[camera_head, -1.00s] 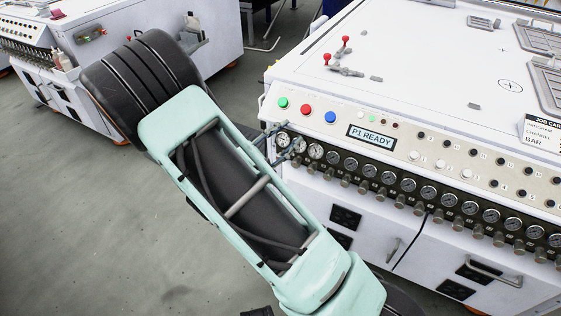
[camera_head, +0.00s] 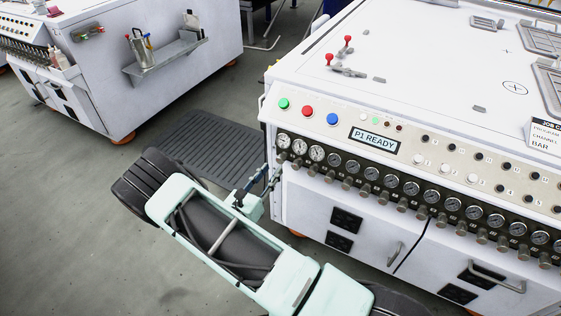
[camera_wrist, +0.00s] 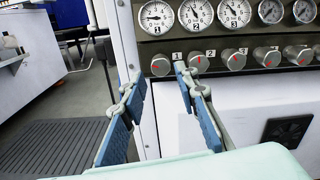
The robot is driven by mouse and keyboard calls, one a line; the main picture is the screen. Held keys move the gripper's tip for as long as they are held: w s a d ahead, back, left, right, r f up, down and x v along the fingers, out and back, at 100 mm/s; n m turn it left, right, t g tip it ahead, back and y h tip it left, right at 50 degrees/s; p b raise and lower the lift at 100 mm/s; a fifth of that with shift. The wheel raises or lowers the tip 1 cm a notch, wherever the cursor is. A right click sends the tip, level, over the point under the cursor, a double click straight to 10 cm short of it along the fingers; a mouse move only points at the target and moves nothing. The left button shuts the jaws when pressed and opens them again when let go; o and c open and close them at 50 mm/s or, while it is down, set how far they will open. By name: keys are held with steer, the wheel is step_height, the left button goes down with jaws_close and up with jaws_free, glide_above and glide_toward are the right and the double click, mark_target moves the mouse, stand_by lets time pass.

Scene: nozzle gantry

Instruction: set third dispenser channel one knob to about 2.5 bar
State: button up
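The near dispenser (camera_head: 420,75) is a white cabinet with a row of gauges above a row of grey knobs. The pictures do not show which dispenser is the third. The leftmost knob (camera_wrist: 160,65) has a red mark and sits below gauge 1 (camera_wrist: 156,17); label "1" is to its right. The gauge needle is too small to read surely. My gripper (camera_wrist: 160,85) is open and empty, its blue-padded fingers apart. In the wrist view its tips appear just below and either side of the leftmost knob, with no contact visible. In the head view my gripper (camera_head: 262,182) is beside the cabinet's left front corner.
More knobs (camera_wrist: 236,60) stand close to the right of the leftmost one. Cabinet handles (camera_head: 394,253) stick out lower down. Another white cabinet (camera_head: 100,70) with a side shelf stands at left. A dark floor mat (camera_head: 195,145) and open floor lie between.

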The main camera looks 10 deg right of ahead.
mark_target(279, 161)
steer(key=b+x, duration=0.1)
steer(key=x, duration=0.5)
steer(key=shift+w+d, duration=0.15)
steer(key=shift+c, duration=0.2)
jaws_close()
